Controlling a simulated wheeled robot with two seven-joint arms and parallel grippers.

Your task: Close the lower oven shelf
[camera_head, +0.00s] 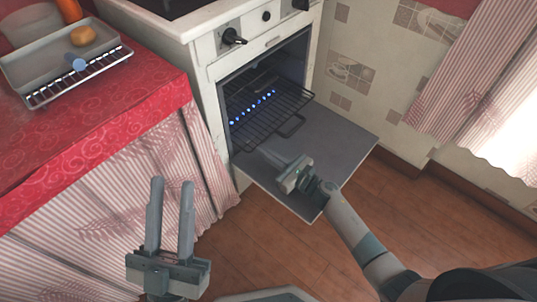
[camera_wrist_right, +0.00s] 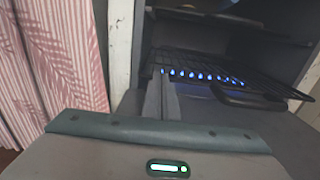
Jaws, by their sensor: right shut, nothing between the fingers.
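The white oven (camera_head: 213,75) stands at the back with its grey door (camera_head: 335,150) folded down flat. The lower oven shelf (camera_head: 262,122) is a dark wire rack that sticks out of the oven over the door. Its handle loop (camera_head: 291,128) faces out, and the handle also shows in the right wrist view (camera_wrist_right: 248,100). My right gripper (camera_head: 272,158) is shut and empty, above the open door and just in front of the shelf's left part. I cannot tell whether it touches the rack. My left gripper (camera_head: 171,215) is open and empty, in front of the curtained counter.
A red cloth-covered counter (camera_head: 120,125) with a striped curtain (camera_head: 130,195) stands left of the oven. A tray (camera_head: 40,70) with a yellow item and a wire rack lies on it. Blue lights glow inside the oven. The wooden floor (camera_head: 240,245) in front is clear.

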